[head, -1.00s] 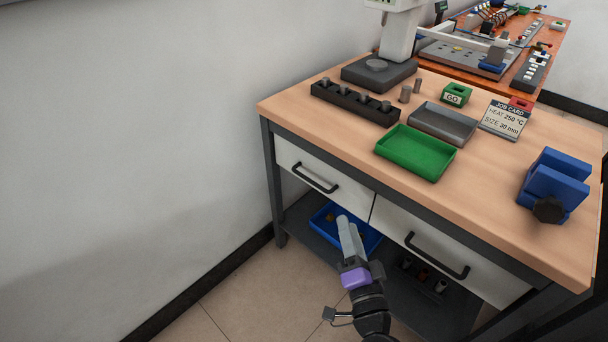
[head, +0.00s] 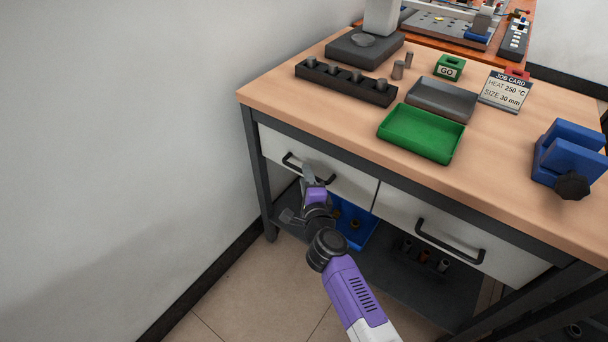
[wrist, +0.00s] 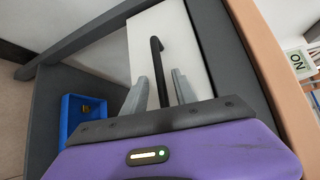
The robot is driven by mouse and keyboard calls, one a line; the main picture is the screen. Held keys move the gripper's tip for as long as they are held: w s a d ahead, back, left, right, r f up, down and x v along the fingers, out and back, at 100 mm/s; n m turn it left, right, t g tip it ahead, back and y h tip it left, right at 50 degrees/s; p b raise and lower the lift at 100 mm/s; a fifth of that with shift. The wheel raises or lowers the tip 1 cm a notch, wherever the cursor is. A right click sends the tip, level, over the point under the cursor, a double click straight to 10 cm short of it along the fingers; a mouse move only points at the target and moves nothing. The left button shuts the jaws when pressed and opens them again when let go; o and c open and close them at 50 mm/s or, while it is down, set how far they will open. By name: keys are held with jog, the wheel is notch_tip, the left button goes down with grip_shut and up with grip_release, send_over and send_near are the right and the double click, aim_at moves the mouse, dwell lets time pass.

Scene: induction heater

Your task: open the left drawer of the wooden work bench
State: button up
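The wooden work bench (head: 470,165) has two white drawers side by side under its top. The left drawer (head: 345,185) is closed and has a black bar handle (head: 294,160). My gripper (head: 308,172) is in front of this handle in the head view. In the wrist view my gripper (wrist: 160,80) is open, its two grey fingers on either side of the black handle (wrist: 158,62). The fingers are apart from each other, and I cannot tell whether either touches the bar. The right drawer (head: 400,208) is closed, with its own black handle (head: 450,243).
A blue bin (head: 366,232) with small parts sits on the lower shelf, below the left drawer; it also shows in the wrist view (wrist: 72,120). A green tray (head: 420,133), a grey tray and a blue clamp-like block (head: 565,160) stand on the top. A wall is at left.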

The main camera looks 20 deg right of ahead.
jog(key=shift+w+d+f+b, duration=0.15)
jog(key=shift+w+b, duration=0.1)
jog(key=shift+w, duration=0.5)
jog(key=shift+w+d+f+b, duration=0.1)
jog(key=shift+w+b, duration=0.15)
jog(key=shift+w, duration=0.45)
grip_shut()
dwell(0.4)
